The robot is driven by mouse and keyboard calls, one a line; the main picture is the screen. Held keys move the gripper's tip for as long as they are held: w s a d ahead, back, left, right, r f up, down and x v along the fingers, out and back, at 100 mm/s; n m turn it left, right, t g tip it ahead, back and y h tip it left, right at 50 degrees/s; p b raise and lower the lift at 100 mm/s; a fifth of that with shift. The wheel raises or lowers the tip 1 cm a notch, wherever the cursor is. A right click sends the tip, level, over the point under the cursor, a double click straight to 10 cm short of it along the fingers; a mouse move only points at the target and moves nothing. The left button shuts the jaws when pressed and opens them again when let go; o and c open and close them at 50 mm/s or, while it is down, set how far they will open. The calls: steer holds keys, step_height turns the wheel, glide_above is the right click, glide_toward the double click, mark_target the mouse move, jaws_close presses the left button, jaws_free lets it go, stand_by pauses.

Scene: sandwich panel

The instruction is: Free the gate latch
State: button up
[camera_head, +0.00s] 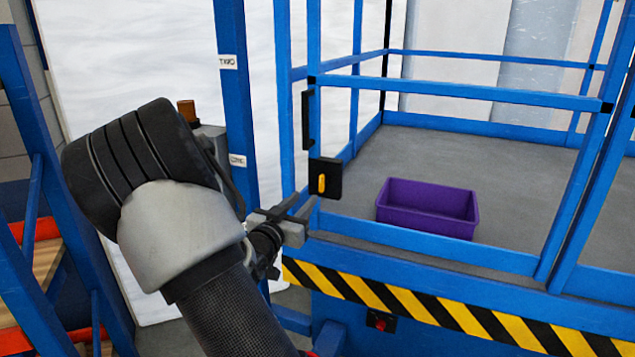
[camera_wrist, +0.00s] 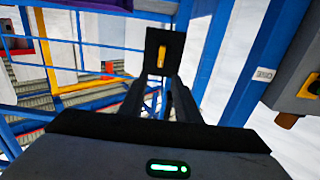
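The gate latch is a black plate (camera_head: 333,178) with a yellow upright handle (camera_head: 322,184), mounted on the blue gate's left post. In the wrist view the black plate (camera_wrist: 152,46) and yellow handle (camera_wrist: 162,57) show just beyond my fingertips. My gripper (camera_head: 303,207) is just below and left of the latch in the head view. In the wrist view my gripper (camera_wrist: 161,80) has its two dark fingers apart, with nothing between the tips. The fingers look apart from the handle, though the exact gap is hard to judge.
The blue-railed platform has a grey floor (camera_head: 520,185) with a purple bin (camera_head: 427,222) behind the gate. A black vertical handle (camera_head: 306,119) is above the latch. A blue post (camera_head: 233,90) stands close to my arm, and a grey box (camera_wrist: 300,85) is right in the wrist view.

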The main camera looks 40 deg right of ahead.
mark_target(320, 181)
steer(key=p+x, duration=0.1)
steer(key=x, duration=1.1)
steer(key=shift+a, duration=0.1)
steer(key=shift+c, duration=0.2)
jaws_close()
